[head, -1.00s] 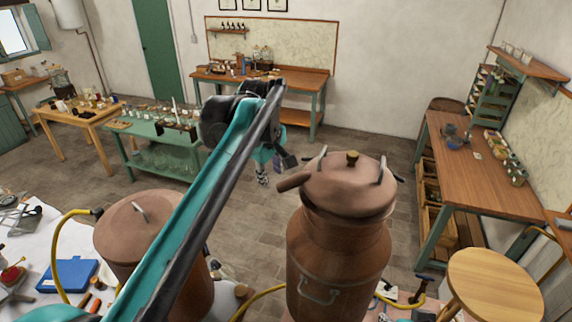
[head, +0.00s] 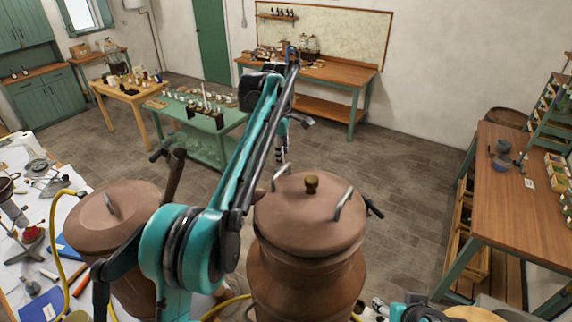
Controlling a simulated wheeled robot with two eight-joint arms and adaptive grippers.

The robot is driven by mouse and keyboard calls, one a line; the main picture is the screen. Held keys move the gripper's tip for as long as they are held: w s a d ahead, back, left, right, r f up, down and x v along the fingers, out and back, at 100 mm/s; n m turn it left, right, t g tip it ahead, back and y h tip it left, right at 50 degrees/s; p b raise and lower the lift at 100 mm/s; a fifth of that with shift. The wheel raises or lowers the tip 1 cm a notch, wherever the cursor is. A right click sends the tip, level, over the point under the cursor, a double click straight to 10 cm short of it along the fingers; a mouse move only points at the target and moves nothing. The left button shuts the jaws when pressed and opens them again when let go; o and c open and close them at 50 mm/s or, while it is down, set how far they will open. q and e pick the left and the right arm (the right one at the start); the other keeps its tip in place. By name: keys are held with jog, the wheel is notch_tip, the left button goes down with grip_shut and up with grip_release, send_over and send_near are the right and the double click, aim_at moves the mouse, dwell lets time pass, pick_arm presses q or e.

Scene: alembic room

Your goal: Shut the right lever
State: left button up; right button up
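A copper vessel (head: 305,278) with a domed lid (head: 300,232) and a brass knob (head: 312,184) stands at the lower middle. A bent grey metal handle (head: 343,203) rises on the lid's right side, and a similar one (head: 281,176) on its left. A dark lever end (head: 374,208) sticks out past the right rim. My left arm crosses in front of the vessel's left side. My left gripper (head: 284,145) hangs beyond the lid, apart from the right lever; it is small and partly hidden by the arm, so its opening is unclear. My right gripper is not visible.
A second copper vessel (head: 118,240) stands left of my arm. A white-covered table (head: 30,180) with tools is at far left. A green table (head: 215,150) with bottles stands behind. A wooden workbench (head: 495,210) is at right. Open floor (head: 405,165) lies between.

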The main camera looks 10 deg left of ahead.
pick_arm(q)
jog(key=f, duration=0.4)
jog(key=w+f+p, duration=0.1)
jog(key=f, duration=0.1)
jog(key=shift+f, duration=0.3)
jog(key=shift+s+a, duration=0.1)
jog(key=shift+a, duration=0.15)
grip_shut()
